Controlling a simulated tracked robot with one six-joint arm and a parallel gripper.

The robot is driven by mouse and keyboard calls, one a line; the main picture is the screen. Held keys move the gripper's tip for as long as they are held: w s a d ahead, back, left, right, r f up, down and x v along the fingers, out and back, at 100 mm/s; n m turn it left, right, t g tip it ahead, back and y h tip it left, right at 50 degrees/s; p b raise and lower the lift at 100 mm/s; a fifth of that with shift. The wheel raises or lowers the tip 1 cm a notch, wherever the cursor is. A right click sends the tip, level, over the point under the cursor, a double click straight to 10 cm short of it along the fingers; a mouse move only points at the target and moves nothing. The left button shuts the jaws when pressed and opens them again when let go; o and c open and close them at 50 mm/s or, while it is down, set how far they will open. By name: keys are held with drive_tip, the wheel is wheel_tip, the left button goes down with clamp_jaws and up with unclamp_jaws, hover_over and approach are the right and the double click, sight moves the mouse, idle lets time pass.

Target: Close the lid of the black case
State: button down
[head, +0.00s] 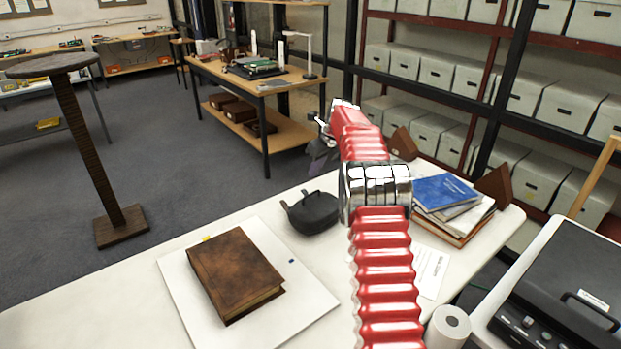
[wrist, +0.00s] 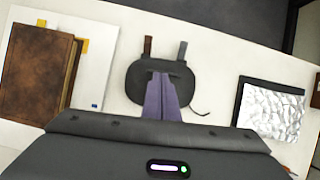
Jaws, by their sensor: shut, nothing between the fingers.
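The black case (head: 315,213) looks like the dark, rounded, pouch-like thing on the white table, right of the brown book. It also shows in the wrist view (wrist: 140,84), with two short strips sticking out at its far side and a thin cord at its right. I cannot tell whether its lid is up. My gripper (wrist: 163,76) is shut and empty; its purple fingers overlap the case in the wrist view and hide part of it. In the head view, my gripper (head: 320,157) shows beyond the case, partly hidden by my red arm; contact cannot be told.
A brown book (head: 236,272) lies on a white board (head: 305,302) at the left. A dark, flat thing with a crinkled silver surface (wrist: 273,110) lies right of the case. Papers and a blue book (head: 445,193) are stacked right of my arm.

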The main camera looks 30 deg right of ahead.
drive_tip(key=shift+v, duration=1.55)
drive_tip(key=s+a+f+n+g, duration=0.25)
drive_tip(key=s+f+n, duration=0.4)
drive_tip(key=n, duration=0.65)
drive_tip(key=s+a+r+n+t, duration=0.1)
drive_tip(key=s+a+r+n, duration=0.3)
drive_tip(key=s, duration=1)
drive_tip(key=s+a+r+n+t+h, duration=0.1)
drive_tip(key=s+a+r+n, duration=0.4)
drive_tip(key=s+a+n, duration=0.4)
drive_tip(key=s+a+r+n+t, duration=0.1)
drive_tip(key=s+a+r+n, duration=0.3)
drive_tip(key=s+a, duration=0.9)
drive_tip(key=s+n, duration=0.2)
drive_tip(key=s, duration=0.3)
drive_tip(key=shift+s+r+n, duration=0.3)
drive_tip(key=shift+n, duration=0.1)
